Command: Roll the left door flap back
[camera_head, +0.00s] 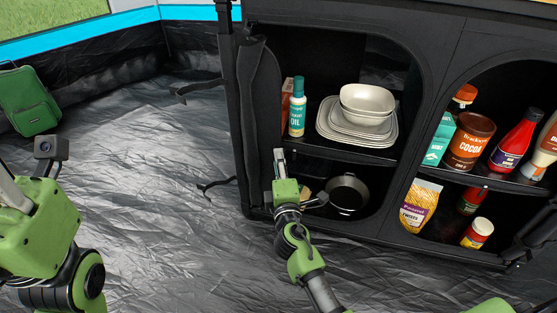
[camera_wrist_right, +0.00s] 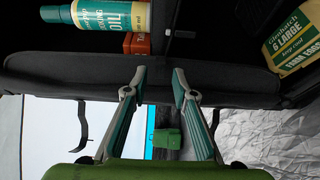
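The left door flap (camera_head: 260,105) is black fabric gathered in an upright bundle along the left edge of the cabinet's left opening. Two dark straps, an upper one (camera_head: 195,89) and a lower one (camera_head: 216,185), hang loose on its outer left side. In the right wrist view the flap (camera_wrist_right: 50,74) runs as a dark band across the picture. My right gripper (camera_wrist_right: 159,75) is open there, its fingertips apart at the flap's edge; contact is unclear. In the head view my right gripper (camera_head: 280,155) is just right of the flap's lower part. My left gripper (camera_head: 12,190) is partly cut off at the left edge.
The black cabinet (camera_head: 330,228) holds stacked bowls (camera_head: 366,100), an oil bottle (camera_head: 297,108), a pan (camera_head: 348,193) and several food packages. The grey floor (camera_head: 150,130) left of the cabinet is clear.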

